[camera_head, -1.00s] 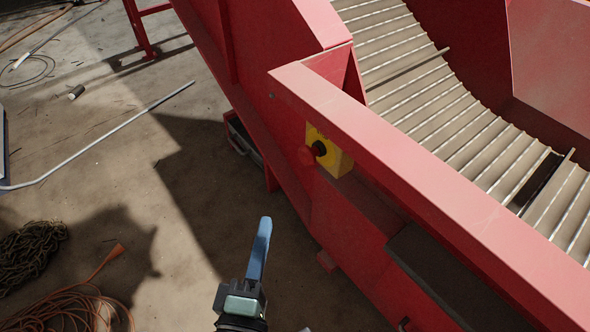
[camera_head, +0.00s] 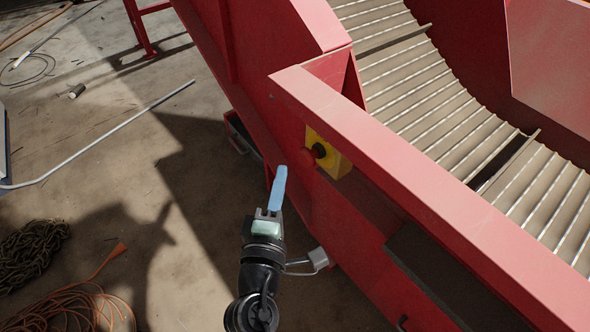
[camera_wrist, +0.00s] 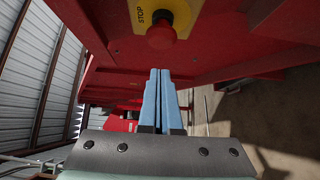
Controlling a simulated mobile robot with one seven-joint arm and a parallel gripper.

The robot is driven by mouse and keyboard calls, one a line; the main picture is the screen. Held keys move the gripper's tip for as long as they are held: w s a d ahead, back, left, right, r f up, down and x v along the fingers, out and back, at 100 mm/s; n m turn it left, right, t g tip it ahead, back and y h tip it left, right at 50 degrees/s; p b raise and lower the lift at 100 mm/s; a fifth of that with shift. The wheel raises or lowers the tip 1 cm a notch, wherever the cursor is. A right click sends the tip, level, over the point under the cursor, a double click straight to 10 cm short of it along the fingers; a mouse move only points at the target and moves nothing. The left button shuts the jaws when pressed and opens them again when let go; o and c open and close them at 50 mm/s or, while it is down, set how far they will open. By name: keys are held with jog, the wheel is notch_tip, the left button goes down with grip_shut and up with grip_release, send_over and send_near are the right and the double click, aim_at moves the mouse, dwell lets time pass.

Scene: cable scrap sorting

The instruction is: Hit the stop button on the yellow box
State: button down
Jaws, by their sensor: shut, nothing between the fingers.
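The yellow box (camera_head: 338,164) is fixed to the side of the red conveyor frame, under its top rail. Its round red stop button (camera_head: 307,156) sticks out from its face, on the left side in the head view. In the wrist view the yellow box (camera_wrist: 186,10) with the word STOP is at the top, and the red button (camera_wrist: 161,35) is just beyond my fingertips. My gripper (camera_head: 281,170) has blue fingers, shut with nothing between them. The fingertips (camera_wrist: 160,72) are close to the button, lower and apart from it in the wrist view.
The red conveyor frame (camera_head: 420,180) and its slatted belt (camera_head: 440,100) fill the right side. A dark ledge (camera_head: 440,275) sits low on the frame.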

aim_at(305, 163)
jog(key=shift+w+d, duration=0.4)
jog(key=shift+d, duration=0.3)
jog(key=shift+w+d, duration=0.4)
jog(key=shift+d, duration=0.25)
jog(key=shift+p, duration=0.3)
jog(key=shift+w+d+p, duration=0.3)
jog(key=shift+w+d, duration=0.2)
jog(key=shift+d, duration=0.25)
